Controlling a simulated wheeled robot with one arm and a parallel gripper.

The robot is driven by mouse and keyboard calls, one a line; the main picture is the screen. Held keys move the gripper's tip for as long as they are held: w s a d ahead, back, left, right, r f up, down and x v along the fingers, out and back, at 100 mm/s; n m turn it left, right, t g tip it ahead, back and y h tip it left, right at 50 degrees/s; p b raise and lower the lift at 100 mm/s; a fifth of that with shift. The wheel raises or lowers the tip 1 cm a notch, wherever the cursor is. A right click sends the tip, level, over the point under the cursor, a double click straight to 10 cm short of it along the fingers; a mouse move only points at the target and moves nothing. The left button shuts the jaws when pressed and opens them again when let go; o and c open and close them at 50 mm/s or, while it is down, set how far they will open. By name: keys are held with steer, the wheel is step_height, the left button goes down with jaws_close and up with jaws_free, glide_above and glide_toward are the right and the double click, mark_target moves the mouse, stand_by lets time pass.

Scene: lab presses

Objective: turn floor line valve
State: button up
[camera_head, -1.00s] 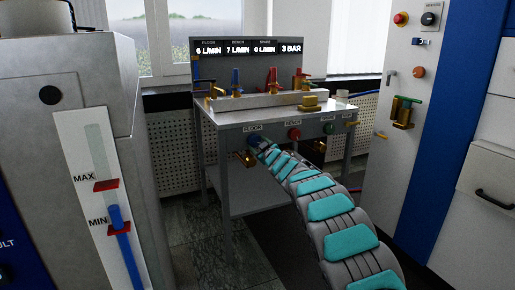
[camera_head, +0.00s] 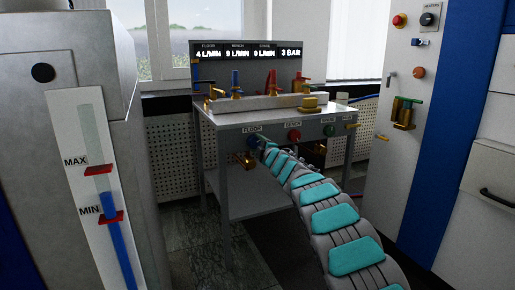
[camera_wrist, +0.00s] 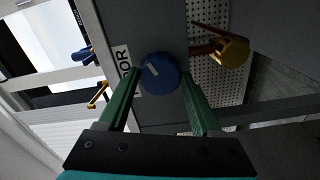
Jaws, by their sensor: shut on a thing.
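The floor line valve is a round blue knob with a pale mark, on the bench front beside the FLOOR label (camera_head: 252,129). The knob (camera_wrist: 160,73) sits between the two green fingers of my gripper (camera_wrist: 158,80) in the wrist view, with the fingers shut on its sides. The pale mark slants on its face. In the head view my gripper (camera_head: 266,149) reaches the knob (camera_head: 254,141), and the arm partly hides the bench front.
A red knob (camera_head: 294,135) and a green knob (camera_head: 329,130) are farther right on the bench front. A brass fitting (camera_head: 245,159) hangs below the blue knob. A grey tank with a MAX/MIN gauge (camera_head: 104,200) stands close at left. A white cabinet (camera_head: 397,160) stands at right.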

steer(key=shift+a+n, duration=0.1)
steer(key=shift+n, duration=0.3)
steer(key=o, duration=1.4)
steer(key=shift+s, duration=0.2)
steer(key=shift+b+v, duration=0.75)
steer(key=shift+v, duration=0.2)
steer(key=shift+b+v, duration=0.4)
steer(key=shift+v, duration=2.4)
